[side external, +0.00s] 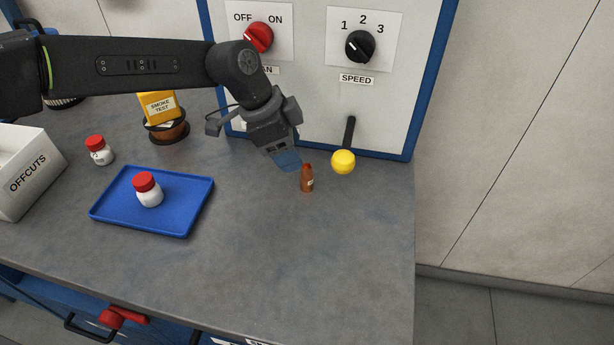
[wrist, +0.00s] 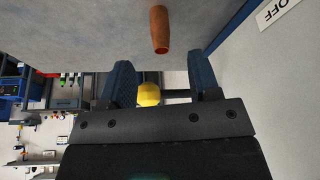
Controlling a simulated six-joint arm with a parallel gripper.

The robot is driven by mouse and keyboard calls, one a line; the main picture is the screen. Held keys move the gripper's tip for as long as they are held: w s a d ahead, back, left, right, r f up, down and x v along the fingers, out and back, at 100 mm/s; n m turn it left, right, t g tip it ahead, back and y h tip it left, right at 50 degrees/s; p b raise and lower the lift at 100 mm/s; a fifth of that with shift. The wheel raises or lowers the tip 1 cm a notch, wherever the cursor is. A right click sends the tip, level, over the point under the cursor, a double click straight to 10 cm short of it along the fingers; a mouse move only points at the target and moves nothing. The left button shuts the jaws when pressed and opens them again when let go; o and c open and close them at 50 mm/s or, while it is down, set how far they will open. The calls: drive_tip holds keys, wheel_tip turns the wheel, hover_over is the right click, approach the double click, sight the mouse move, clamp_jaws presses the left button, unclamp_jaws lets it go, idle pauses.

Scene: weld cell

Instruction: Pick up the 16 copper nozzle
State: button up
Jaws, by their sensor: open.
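The copper nozzle (side external: 307,179) stands upright on the grey bench, left of and in front of the yellow lever knob. A small pale label shows on it, too small to read. My gripper (side external: 288,162) is just to the left of the nozzle and above it, tilted down, apart from it. In the wrist view, the nozzle (wrist: 159,30) lies beyond the tips of my gripper (wrist: 162,80), and the two blue fingers are open with nothing held between them.
A yellow-knobbed lever (side external: 343,161) sticks out of the switch panel (side external: 310,100) close behind the nozzle. A blue tray (side external: 180,217) with a red-capped white bottle (side external: 149,190) lies to the left. An offcuts box (side external: 22,172) stands far left. The bench front right is clear.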

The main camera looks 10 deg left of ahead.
sight(307, 176)
drive_tip(key=x, duration=0.8)
drive_tip(key=shift+d+f, duration=0.15)
drive_tip(key=shift+f, duration=0.05)
drive_tip(key=shift+c, duration=0.2)
drive_tip(key=c, duration=1)
drive_tip(key=shift+o, duration=0.2)
drive_tip(key=shift+r, duration=0.2)
